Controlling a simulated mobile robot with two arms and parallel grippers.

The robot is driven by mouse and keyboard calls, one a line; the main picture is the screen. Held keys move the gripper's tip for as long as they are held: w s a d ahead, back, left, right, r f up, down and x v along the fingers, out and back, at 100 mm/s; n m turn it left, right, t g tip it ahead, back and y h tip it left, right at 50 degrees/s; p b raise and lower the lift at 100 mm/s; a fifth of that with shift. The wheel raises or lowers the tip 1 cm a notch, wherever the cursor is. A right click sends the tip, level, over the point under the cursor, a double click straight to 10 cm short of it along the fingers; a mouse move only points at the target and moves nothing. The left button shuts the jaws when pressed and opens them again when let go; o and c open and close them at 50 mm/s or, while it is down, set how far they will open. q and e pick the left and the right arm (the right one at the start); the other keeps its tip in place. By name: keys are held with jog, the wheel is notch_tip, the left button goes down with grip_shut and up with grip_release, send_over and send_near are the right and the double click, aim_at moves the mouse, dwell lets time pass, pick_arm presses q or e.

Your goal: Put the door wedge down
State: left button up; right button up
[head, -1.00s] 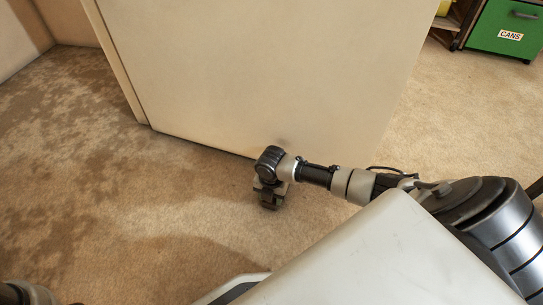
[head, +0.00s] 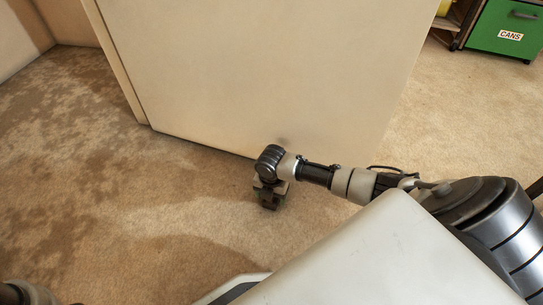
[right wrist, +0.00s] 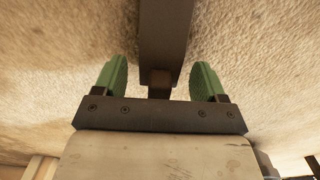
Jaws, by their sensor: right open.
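My right gripper (head: 270,203) points down at the carpet, close to the lower edge of a large cream panel (head: 260,70) that looks like a door. In the right wrist view its two green finger pads (right wrist: 160,82) stand apart. A dark grey-brown bar-shaped thing, likely the door wedge (right wrist: 166,40), lies between them and reaches out past the fingertips, with a gap on each side. In the head view I cannot make the wedge out apart from the dark gripper. My left gripper is not in view.
Beige carpet (head: 160,215) with darker stains on the left is clear around the gripper. A green cabinet labelled CANS (head: 505,30) stands far at the top right. Walls close off the top left.

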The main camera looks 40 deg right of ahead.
notch_tip(320, 180, up, 9)
jog(key=p, duration=0.6)
notch_tip(320, 180, up, 2)
jog(key=shift+p, duration=0.6)
jog(key=shift+r, duration=0.35)
